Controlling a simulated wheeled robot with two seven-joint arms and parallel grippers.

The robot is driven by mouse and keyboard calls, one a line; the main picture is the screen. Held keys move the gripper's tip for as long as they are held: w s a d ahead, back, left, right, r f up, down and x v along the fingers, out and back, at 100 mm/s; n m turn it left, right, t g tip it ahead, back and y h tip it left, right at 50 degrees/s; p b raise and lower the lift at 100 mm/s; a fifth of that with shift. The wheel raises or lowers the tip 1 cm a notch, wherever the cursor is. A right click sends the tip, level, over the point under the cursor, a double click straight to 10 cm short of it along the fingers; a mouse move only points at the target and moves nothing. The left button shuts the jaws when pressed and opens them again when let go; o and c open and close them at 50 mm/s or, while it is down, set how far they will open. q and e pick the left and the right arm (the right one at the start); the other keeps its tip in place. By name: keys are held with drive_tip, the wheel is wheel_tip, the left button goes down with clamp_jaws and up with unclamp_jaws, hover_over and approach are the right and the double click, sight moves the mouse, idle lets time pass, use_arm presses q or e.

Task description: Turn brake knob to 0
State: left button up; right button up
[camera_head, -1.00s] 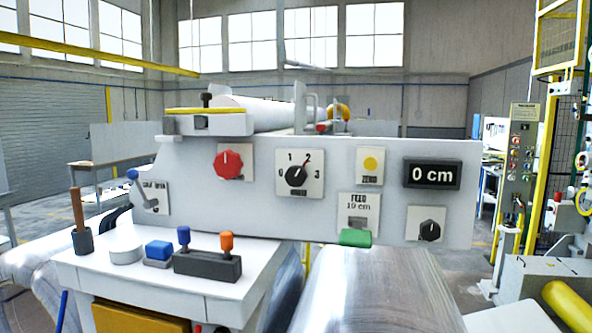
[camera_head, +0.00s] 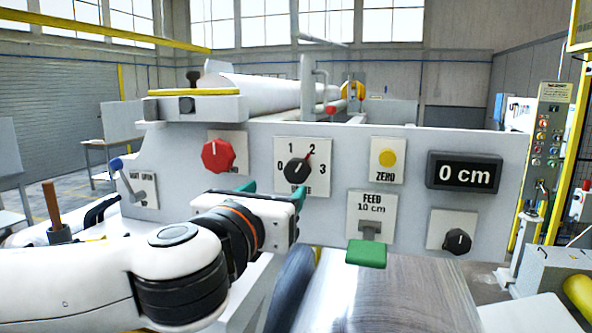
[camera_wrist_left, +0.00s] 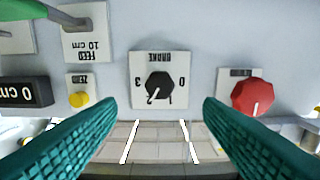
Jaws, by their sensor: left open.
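The brake knob (camera_head: 297,171) is a black dial on a white plate marked 0, 1, 2, 3 on the machine's front panel. Its pointer is at about 2. In the left wrist view, which is upside down, the brake knob (camera_wrist_left: 159,86) appears between the fingers. My left gripper (camera_head: 273,191) is just below and left of the knob in the head view, its green fingers toward the panel. In the left wrist view the gripper (camera_wrist_left: 160,106) is open and empty, fingers apart either side of the knob, with no contact visible. My right gripper is not in view.
A red knob (camera_head: 218,156) is left of the brake plate. The yellow zero button (camera_head: 388,158), the 0 cm display (camera_head: 465,173), the green feed lever (camera_head: 366,253) and a black knob (camera_head: 457,241) are to its right. A metal coil sheet (camera_head: 400,295) lies below.

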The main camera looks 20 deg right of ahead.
sight(295, 175)
use_arm(q)
drive_tip(key=p+x, duration=0.4)
drive_tip(key=x, duration=0.5)
drive_tip(key=shift+w+d, duration=0.25)
drive_tip(key=shift+w, duration=0.05)
drive_tip(key=shift+w+d+f, duration=0.1)
drive_tip(key=shift+w+d, duration=0.2)
drive_tip(key=shift+w, duration=0.2)
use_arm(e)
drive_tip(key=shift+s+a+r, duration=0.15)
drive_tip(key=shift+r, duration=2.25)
use_arm(q)
drive_tip(key=c, duration=1)
drive_tip(key=shift+o, duration=0.2)
